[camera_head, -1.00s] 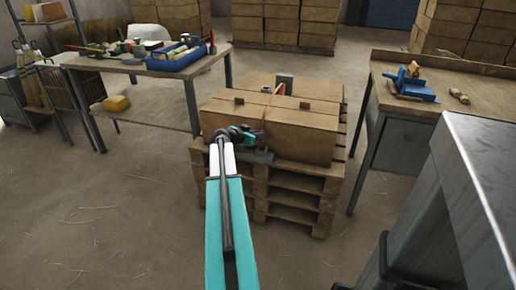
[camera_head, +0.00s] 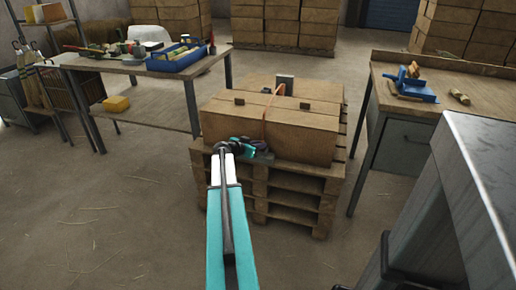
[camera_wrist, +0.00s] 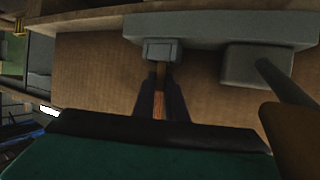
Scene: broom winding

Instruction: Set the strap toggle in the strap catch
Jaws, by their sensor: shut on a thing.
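An orange strap (camera_head: 265,125) runs over the carton (camera_head: 225,122) and down its front face. My gripper (camera_head: 262,150) is low in front of the carton, near the pallet's top edge. In the wrist view my gripper's dark fingers (camera_wrist: 160,100) are shut at the strap toggle, with orange-brown material between them. A small grey block (camera_wrist: 162,50), apparently the toggle, shows at the fingertips. It overlaps the lower edge of a wider grey fitting (camera_wrist: 210,26), apparently the strap catch. I cannot tell whether it is seated there. The catch is too small to make out in the head view.
A grey block with a rod and brown handle (camera_wrist: 290,135) is close on the right in the wrist view. The pallet (camera_head: 290,190) carries the carton. A cluttered table (camera_head: 130,67) stands left and a workbench (camera_head: 455,75) right.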

